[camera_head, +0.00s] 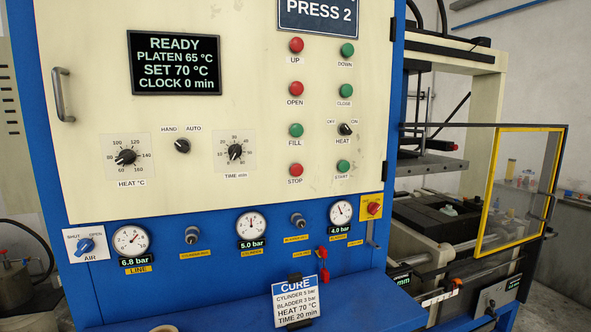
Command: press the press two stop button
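The red STOP button (295,169) is at the lower left of the button group on the cream panel (85,190), with its STOP label just below it. The sign at the top reads PRESS 2 (318,10). The green START button (343,166) is to its right and the green FILL button (296,130) is above it. The dark display (175,63) reads READY, platen 65 °C, set 70 °C, clock 0 min. Neither of my grippers shows in the head view.
A blue ledge (210,310) juts out below the panel and bears a CURE card (296,300). At right, a yellow-framed guard (520,190) stands open beside the press bed. The space before the buttons is clear.

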